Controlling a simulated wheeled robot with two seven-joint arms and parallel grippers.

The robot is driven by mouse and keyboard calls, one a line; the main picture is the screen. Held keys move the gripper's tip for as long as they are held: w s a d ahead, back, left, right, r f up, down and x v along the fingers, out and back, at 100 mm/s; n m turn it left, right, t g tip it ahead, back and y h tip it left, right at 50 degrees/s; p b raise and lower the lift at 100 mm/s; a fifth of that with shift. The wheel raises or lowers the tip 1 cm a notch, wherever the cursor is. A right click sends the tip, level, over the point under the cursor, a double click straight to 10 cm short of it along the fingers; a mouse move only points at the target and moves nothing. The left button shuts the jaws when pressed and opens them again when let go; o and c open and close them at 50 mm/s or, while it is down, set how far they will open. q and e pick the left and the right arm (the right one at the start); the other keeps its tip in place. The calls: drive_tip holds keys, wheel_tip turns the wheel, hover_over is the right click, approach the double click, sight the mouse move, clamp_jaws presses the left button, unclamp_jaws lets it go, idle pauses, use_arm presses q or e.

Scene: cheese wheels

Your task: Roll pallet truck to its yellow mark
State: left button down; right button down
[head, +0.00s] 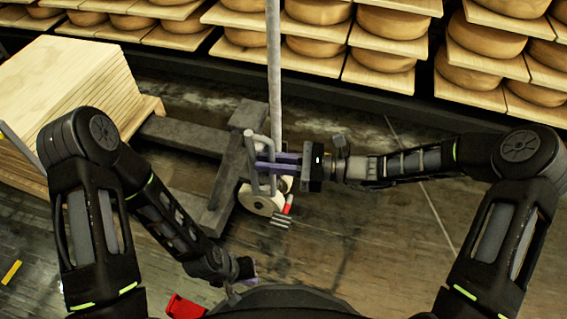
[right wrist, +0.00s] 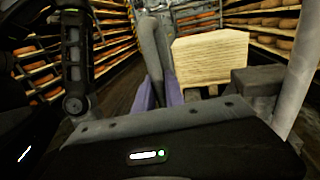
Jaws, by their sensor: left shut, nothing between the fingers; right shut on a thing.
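The grey pallet truck (head: 222,180) stands left of centre in the head view, its forks reaching left towards a stack of pale boards (head: 75,85). Its upright grey handle loop (head: 252,160) shows above a pale wheel. My right gripper (head: 264,163) is shut on the handle; in the right wrist view its purple fingers (right wrist: 159,95) stand either side of a grey bar (right wrist: 153,50). My left gripper (head: 250,281) is low in the head view, shut and empty, apart from the truck, partly hidden. A short yellow mark (head: 11,272) lies on the floor at far left.
Shelves with cheese wheels (head: 390,22) on boards run along the back. A pale pole (head: 274,70) rises near the truck's handle. A red object (head: 185,307) is at the bottom edge. The dark wooden floor (head: 390,235) is clear right of the truck.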

drive_tip(key=w+a, duration=0.3)
drive_tip(key=a, duration=0.7)
drive_tip(key=w+a+b, duration=0.1)
drive_tip(key=w+a, duration=0.2)
drive_tip(key=a, duration=0.6)
drive_tip(key=shift+w+a+r, duration=0.15)
drive_tip(key=shift+w+a, duration=0.2)
drive_tip(key=shift+a, duration=0.05)
drive_tip(key=c, duration=1.7)
unclamp_jaws()
drive_tip(key=shift+d, duration=0.1)
drive_tip(key=o, duration=0.3)
drive_tip(key=shift+s, duration=0.1)
drive_tip(key=d+p, duration=0.2)
drive_tip(key=d, duration=0.5)
drive_tip(key=shift+s+d, duration=0.35)
drive_tip(key=shift+s, duration=0.05)
